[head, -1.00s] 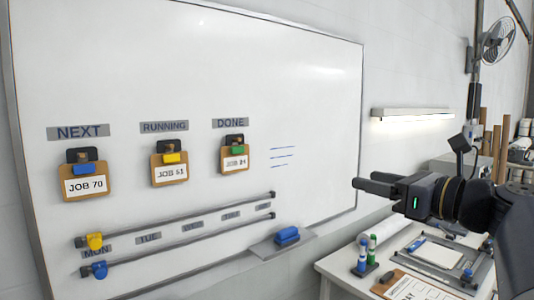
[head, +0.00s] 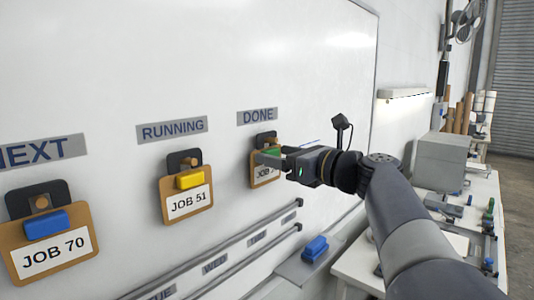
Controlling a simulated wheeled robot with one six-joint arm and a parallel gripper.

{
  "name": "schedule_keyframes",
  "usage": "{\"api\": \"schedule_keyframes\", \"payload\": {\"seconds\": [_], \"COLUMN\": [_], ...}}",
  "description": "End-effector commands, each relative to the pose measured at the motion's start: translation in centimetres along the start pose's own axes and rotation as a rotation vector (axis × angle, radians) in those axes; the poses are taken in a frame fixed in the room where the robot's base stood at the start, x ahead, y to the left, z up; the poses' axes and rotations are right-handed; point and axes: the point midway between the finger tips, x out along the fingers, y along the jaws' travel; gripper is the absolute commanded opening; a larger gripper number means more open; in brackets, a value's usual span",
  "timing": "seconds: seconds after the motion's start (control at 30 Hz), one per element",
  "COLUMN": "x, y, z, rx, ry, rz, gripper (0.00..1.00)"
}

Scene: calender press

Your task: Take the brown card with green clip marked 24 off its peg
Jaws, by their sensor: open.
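The brown card with a green clip (head: 273,153) hangs on its peg under the DONE label (head: 257,116) on the whiteboard. Its print is partly covered by my gripper; "JO" shows at its left part. My gripper (head: 270,157) is open, with its fingers reaching left in front of the card at the height of the green clip. I cannot tell whether the fingers touch the clip or stand just in front of it.
Card JOB 51 (head: 187,203) with a yellow clip hangs left of it under RUNNING, and card JOB 70 (head: 55,254) with a blue clip farther left. Rails (head: 240,240) run below. A blue eraser (head: 315,248) sits on the tray. A workbench (head: 350,262) stands at the right.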

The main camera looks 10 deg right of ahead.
Motion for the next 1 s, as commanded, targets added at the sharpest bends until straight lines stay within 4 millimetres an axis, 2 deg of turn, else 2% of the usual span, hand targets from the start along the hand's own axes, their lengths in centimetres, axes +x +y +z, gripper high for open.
{"api": "schedule_keyframes", "payload": {"seconds": [0.1,0.33,0.9,1.0], "x": [0.62,0.62,0.60,0.60], "y": [0.03,0.01,0.01,0.02], "z": [0.02,-0.03,-0.03,-0.02], "rx": [0.000,-0.001,-0.001,-0.001], "ry": [0.000,0.000,0.000,0.000], "rz": [0.001,0.000,0.000,0.000], "gripper": [0.66,0.65,0.18,0.18]}}
